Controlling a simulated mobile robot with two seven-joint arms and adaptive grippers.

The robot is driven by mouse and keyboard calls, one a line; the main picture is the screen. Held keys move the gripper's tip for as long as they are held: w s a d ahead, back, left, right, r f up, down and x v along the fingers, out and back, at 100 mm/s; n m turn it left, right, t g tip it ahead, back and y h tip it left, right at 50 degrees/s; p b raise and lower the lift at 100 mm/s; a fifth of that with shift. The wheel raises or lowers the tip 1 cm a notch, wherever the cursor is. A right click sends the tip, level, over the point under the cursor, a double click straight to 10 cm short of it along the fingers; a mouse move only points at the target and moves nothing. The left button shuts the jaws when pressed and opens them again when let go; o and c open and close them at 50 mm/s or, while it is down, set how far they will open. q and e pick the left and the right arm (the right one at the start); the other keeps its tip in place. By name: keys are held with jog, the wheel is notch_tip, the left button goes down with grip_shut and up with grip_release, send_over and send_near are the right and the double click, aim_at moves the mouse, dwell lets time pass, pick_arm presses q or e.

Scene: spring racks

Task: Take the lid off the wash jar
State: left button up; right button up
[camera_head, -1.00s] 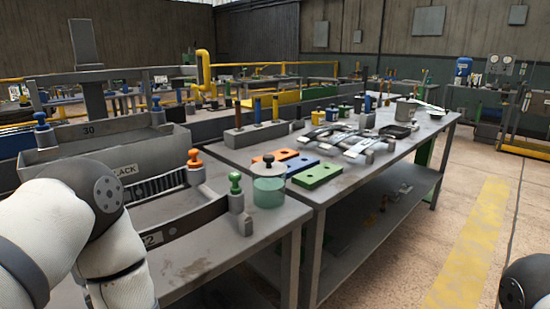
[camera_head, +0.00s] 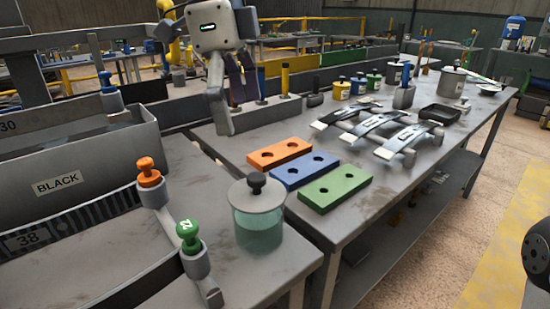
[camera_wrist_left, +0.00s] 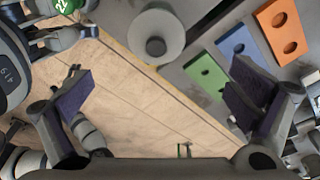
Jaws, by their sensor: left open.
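The wash jar (camera_head: 258,231) is clear with pale green liquid. It stands upright near the corner of the front table. Its grey lid (camera_head: 276,196) with a black knob (camera_head: 256,182) is on it. My left gripper (camera_head: 230,108) is raised over the table beyond the jar, up and left of it in the head view, apart from it. In the left wrist view the lid (camera_wrist_left: 170,27) shows at the top centre, and the open, empty fingers (camera_wrist_left: 160,88) stand either side below it. My right gripper is out of view.
Orange (camera_head: 279,153), blue (camera_head: 304,171) and green (camera_head: 336,187) two-hole blocks lie right of the jar. Green-knobbed (camera_head: 189,236) and orange-knobbed (camera_head: 149,172) posts stand left of it. A grey bin marked BLACK (camera_head: 60,184) is at left. Leaf springs (camera_head: 375,126) lie farther back.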

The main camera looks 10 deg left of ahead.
pick_arm(q)
send_over(255, 178)
jog(key=a, duration=0.2)
jog(key=f, duration=0.4)
jog(key=shift+d+f, duration=0.2)
jog(key=shift+f, duration=0.2)
jog(key=f, duration=0.2)
jog(key=d+f, duration=0.1)
jog(key=f, duration=0.3)
jog(key=shift+w+d+f, duration=0.2)
jog(key=shift+d+f, duration=0.15)
jog(key=c, duration=1.8)
jog(key=shift+s+f, duration=0.15)
grip_shut()
